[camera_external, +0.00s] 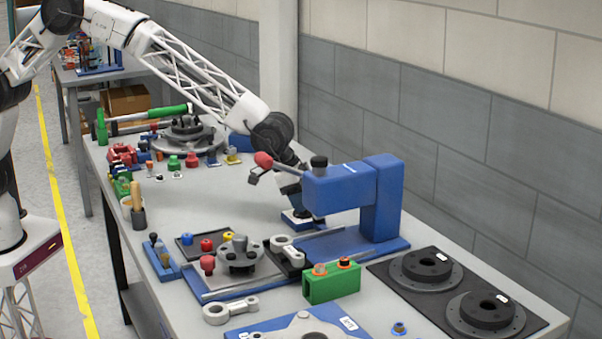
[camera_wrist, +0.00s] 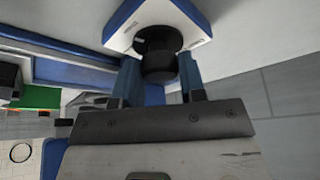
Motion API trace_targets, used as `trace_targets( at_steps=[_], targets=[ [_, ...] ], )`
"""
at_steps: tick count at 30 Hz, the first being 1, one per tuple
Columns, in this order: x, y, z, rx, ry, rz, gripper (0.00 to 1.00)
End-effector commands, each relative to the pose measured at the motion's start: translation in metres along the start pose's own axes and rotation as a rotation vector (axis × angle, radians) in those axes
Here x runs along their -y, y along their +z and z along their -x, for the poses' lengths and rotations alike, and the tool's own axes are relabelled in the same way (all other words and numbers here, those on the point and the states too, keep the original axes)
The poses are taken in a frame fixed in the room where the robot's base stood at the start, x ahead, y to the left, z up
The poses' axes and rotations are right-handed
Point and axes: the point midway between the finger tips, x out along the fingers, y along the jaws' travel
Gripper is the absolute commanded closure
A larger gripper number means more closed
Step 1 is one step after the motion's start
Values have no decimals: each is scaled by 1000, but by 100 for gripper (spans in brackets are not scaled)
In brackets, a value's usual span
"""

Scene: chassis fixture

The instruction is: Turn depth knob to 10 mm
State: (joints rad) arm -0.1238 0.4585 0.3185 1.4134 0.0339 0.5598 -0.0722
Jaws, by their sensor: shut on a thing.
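A black knob (camera_wrist: 158,45) stands on a white-faced block with blue sides (camera_wrist: 190,14) in the wrist view. My gripper (camera_wrist: 160,80) has its two blue fingers on either side of the knob and is shut on it. In the external view my gripper (camera_external: 292,192) reaches down behind the blue press (camera_external: 385,195), above a small blue and white base (camera_external: 297,217). The knob is hidden there by my gripper and the press. I cannot read any scale or pointer in either view.
The press, with a red-tipped lever (camera_external: 263,160) and a black top cap (camera_external: 319,161), stands close to my gripper. A grey flanged part (camera_external: 240,256), a green block (camera_external: 331,284) and black discs (camera_external: 427,265) lie nearer the camera. The wall is close on the right.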

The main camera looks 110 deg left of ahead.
Motion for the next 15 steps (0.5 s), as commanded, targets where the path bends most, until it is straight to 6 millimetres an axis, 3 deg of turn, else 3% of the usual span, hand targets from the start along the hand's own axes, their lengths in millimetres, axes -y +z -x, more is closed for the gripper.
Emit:
trace_targets(
  at_steps=[15],
  targets=[
    [1, 0, 0, 1, 70, -168, 86]
  ],
)
